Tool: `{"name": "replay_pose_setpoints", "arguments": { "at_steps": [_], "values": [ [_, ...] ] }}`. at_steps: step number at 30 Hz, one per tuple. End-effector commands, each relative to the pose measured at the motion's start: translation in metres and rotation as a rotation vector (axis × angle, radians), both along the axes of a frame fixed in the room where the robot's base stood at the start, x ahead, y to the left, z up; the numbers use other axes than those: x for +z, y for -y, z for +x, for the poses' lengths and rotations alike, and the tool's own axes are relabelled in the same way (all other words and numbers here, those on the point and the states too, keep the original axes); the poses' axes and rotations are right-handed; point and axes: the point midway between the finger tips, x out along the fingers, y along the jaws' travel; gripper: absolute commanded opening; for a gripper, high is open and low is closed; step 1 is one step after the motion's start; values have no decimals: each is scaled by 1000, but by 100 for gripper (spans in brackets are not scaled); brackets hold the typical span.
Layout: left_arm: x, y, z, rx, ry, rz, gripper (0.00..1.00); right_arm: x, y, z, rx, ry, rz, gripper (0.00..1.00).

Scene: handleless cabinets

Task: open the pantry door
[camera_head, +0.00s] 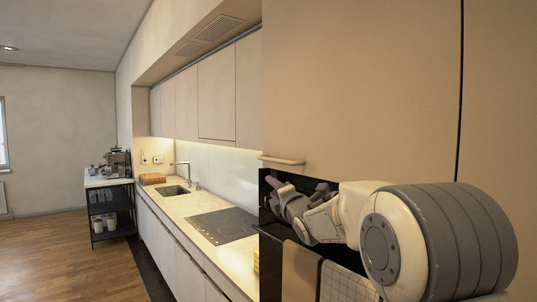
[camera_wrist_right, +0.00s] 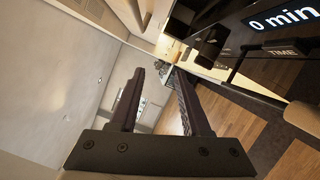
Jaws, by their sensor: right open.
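Tall beige cabinet fronts fill the right of the head view. A wide panel (camera_head: 365,80) stands above the oven, and another panel (camera_head: 500,100) lies right of a dark vertical seam. Both look shut; I cannot tell for sure which is the pantry door. A small ledge-like pull (camera_head: 281,160) is at the wide panel's lower left edge. My right gripper (camera_head: 280,192) is in front of the dark oven, just below that pull. In the right wrist view its two fingers (camera_wrist_right: 158,85) are apart with nothing between them. My left gripper is not in view.
The oven (camera_head: 268,247) has towels (camera_head: 325,280) hanging on its front; its display (camera_wrist_right: 283,20) shows in the wrist view. A counter (camera_head: 180,205) with sink and cooktop (camera_head: 224,225) runs along the wall. The wood floor (camera_head: 70,260) at left is clear. A black shelf (camera_head: 110,210) stands farther back.

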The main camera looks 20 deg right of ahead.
Motion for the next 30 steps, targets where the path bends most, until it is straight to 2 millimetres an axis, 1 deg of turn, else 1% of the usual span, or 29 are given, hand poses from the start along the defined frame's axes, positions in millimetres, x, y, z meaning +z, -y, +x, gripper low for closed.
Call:
{"name": "replay_pose_setpoints", "arguments": {
  "at_steps": [1,3,6,8,11,15,21,25,30],
  "values": [
    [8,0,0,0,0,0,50,20,19,3,-19,55,-74,47],
    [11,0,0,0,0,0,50,34,31,5,-30,108,-152,47],
    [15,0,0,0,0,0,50,44,38,9,-38,141,-201,47],
    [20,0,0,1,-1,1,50,47,38,15,-38,145,-207,47],
    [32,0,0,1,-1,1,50,52,37,30,-35,143,-206,47],
    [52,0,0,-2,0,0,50,59,36,57,-35,142,-203,47],
    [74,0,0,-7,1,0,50,64,35,89,-35,141,-202,47],
    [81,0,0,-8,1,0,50,65,35,101,-36,143,-202,47],
    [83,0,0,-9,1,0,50,64,34,107,-36,143,-202,47]
  ]
}}
